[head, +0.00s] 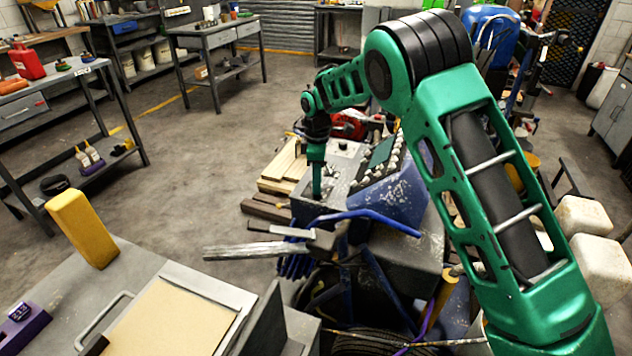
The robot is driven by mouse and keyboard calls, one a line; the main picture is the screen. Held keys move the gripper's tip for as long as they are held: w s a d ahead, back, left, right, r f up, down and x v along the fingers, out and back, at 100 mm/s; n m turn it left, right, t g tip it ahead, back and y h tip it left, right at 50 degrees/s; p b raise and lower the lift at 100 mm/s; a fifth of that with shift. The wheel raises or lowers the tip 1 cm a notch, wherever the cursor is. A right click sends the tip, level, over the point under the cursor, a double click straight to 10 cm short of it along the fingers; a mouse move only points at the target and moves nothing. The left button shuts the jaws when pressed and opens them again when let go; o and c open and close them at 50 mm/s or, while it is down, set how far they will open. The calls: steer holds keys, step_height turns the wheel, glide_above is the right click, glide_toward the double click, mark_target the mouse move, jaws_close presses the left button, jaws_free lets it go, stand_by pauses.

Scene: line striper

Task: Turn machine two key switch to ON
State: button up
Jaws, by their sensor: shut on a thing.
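A line striper (390,205) stands in the middle of the view, with a sloped panel of several pale knobs or buttons and a dark screen. A grey box (343,168) with a worn top sits at its left side. My green arm reaches over from the right. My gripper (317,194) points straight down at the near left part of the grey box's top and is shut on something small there. The key switch is hidden at the fingertips, so its position and any label cannot be read.
Blue handlebars (365,216) and a metal bar (252,250) lie just in front of the grey box. A grey bench (135,290) with a yellow block (82,228) is at front left. The floor at centre left is clear.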

steer(key=m, duration=0.5)
steer(key=shift+w+r, duration=0.2)
steer(key=shift+w, duration=0.2)
steer(key=m, duration=0.5)
steer(key=shift+d, duration=0.2)
steer(key=shift+d+m, duration=0.1)
steer(key=shift+m, duration=0.4)
steer(key=shift+f, duration=0.1)
steer(key=o, duration=1.1)
steer(key=shift+c, duration=0.2)
steer(key=shift+s+a, duration=0.15)
steer(key=shift+a, duration=0.05)
step_height(320, 180, up, 11)
steer(key=shift+f, duration=0.15)
